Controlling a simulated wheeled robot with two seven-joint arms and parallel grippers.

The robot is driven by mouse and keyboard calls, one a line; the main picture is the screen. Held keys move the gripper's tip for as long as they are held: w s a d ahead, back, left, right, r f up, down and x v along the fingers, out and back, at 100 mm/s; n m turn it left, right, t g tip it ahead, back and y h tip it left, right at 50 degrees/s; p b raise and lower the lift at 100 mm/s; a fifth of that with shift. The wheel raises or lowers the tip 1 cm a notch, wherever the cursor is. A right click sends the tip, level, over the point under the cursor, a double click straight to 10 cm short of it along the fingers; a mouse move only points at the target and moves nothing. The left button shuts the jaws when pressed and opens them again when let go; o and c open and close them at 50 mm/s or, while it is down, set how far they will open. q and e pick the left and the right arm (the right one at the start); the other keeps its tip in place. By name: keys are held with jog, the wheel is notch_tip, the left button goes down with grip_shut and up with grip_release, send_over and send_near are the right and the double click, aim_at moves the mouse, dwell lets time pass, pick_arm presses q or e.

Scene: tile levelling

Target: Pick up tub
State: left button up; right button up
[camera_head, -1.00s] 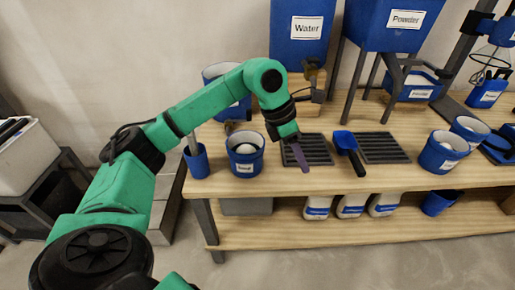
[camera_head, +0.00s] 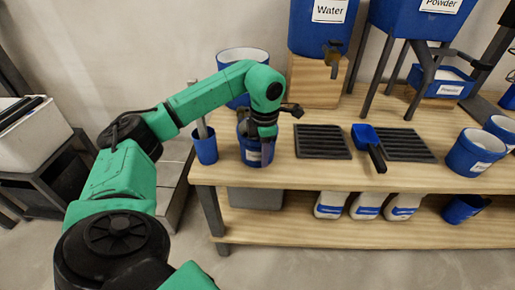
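A blue tub (camera_head: 246,152) with a white label stands near the front left of the wooden bench, and my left gripper partly covers it. My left gripper (camera_head: 267,154) points down at the tub's right side, in front of its rim. Whether it touches the tub, and how far apart its fingers are, I cannot tell. Other blue tubs stand on the bench: a larger one (camera_head: 232,60) behind my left arm, and a labelled one (camera_head: 472,155) at the right with another (camera_head: 502,128) behind it. My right gripper is not in view.
A blue cup (camera_head: 205,150) holding a grey stick stands close left of the tub. A dark slatted rack (camera_head: 322,142) and a blue scoop (camera_head: 367,140) lie to the right. The water container (camera_head: 318,38) stands behind on a wooden block. White bottles (camera_head: 365,206) stand on the lower shelf.

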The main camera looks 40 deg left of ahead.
pick_arm(q)
jog(key=shift+a+f, duration=0.1)
jog(key=shift+f, duration=0.65)
grip_shut()
jog(key=shift+r, duration=0.15)
dwell(0.6)
